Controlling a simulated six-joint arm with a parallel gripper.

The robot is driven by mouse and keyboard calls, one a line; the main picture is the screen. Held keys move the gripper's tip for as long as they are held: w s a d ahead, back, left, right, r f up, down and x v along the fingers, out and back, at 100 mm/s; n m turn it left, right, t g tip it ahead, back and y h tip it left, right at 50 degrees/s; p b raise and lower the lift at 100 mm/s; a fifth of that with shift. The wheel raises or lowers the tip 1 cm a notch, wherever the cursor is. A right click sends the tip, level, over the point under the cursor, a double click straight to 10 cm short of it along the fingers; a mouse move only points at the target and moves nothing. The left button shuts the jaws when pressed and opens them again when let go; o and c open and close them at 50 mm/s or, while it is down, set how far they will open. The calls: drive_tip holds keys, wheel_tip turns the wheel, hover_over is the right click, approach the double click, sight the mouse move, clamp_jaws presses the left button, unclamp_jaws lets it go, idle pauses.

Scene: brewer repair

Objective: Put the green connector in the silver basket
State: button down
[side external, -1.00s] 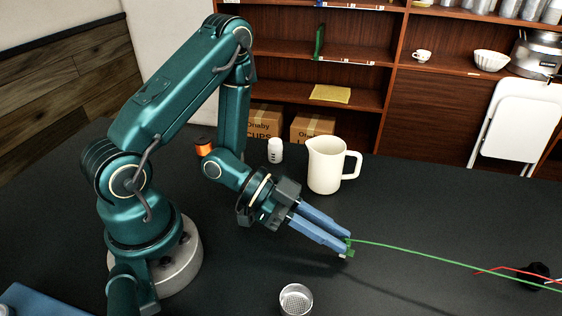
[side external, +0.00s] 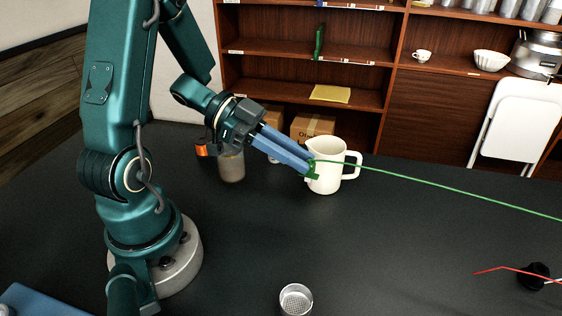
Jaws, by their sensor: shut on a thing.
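My gripper (side external: 308,168) is shut on the green connector (side external: 313,170), which sits at its fingertips. It is held above the table, in front of the white pitcher in the picture. A green wire runs from the connector off to the right edge, pulled nearly straight. The silver basket (side external: 296,300) is a small round perforated cup standing upright on the black table at the bottom centre. My gripper is apart from it, farther back and higher.
The white pitcher (side external: 327,181) stands behind my fingertips. A greyish jar (side external: 231,166) and an orange spool (side external: 202,151) are near my forearm. A black part (side external: 536,276) with a red wire (side external: 505,268) lies at the right. The table's middle is clear.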

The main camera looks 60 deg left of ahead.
drive_tip(key=shift+a+r, duration=0.4)
drive_tip(key=shift+a, duration=0.25)
drive_tip(key=m+g+h, duration=0.2)
drive_tip(key=m+g, duration=0.5)
drive_tip(key=g, duration=0.1)
hover_over(295, 300)
drive_tip(key=a, duration=0.2)
drive_tip(key=shift+s+d+f, duration=0.1)
drive_tip(key=shift+f, duration=2.2)
drive_tip(key=shift+s+f, duration=0.1)
drive_tip(key=shift+f, duration=2.15)
drive_tip(key=c, duration=0.8)
unclamp_jaws()
drive_tip(key=shift+o, duration=0.2)
